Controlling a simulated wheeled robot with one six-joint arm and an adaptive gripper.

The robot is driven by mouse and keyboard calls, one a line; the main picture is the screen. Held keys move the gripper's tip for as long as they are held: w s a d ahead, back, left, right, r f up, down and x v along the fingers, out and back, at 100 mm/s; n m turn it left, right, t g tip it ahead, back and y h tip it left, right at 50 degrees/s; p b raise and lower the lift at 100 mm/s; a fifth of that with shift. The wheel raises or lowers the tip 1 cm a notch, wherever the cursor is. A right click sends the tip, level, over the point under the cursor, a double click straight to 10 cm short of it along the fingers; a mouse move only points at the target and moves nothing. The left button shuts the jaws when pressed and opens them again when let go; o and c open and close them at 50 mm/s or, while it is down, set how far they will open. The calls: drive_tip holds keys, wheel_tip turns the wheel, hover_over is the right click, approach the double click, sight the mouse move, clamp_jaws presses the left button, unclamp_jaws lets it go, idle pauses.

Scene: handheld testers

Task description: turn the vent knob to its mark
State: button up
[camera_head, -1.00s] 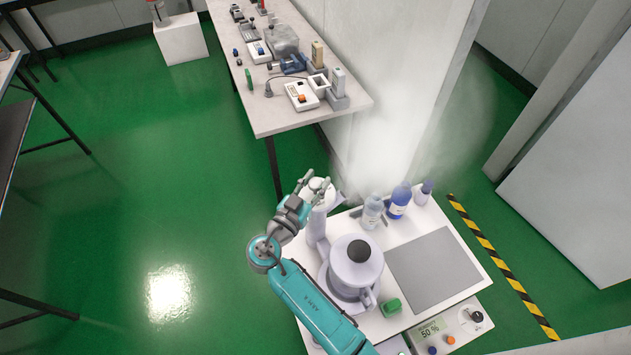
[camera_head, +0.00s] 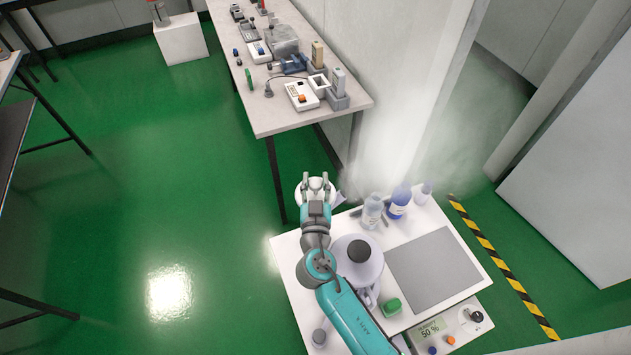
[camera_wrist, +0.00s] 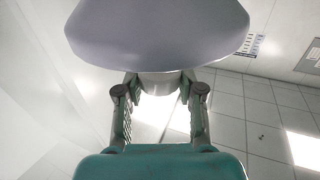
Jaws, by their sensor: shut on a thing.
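My gripper (camera_head: 316,183) is at the top of a white rounded vent head (camera_head: 302,193) at the back left of the white bench, beside a round lavender tank (camera_head: 372,270). In the wrist view, a wide pale lavender hood (camera_wrist: 158,30) fills the top. My gripper's fingers (camera_wrist: 160,98) stand on either side of the pale neck (camera_wrist: 160,84) below it, shut on it. I take this piece to be the vent knob. No mark on it can be made out, and my arm hides much of its column.
Mist (camera_head: 395,135) drifts behind the bottles. A clear bottle (camera_head: 372,212) and a blue bottle (camera_head: 398,205) stand close to the right. A grey mat (camera_head: 438,268), a green block (camera_head: 391,306) and a panel reading 50 % (camera_head: 432,330) with a black knob (camera_head: 476,316) lie nearer.

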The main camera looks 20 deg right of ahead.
idle(0.3)
drive_tip(key=o, duration=1.1)
drive_tip(key=shift+o, duration=0.2)
drive_tip(key=v, duration=1.2)
drive_tip(key=shift+f, duration=0.1)
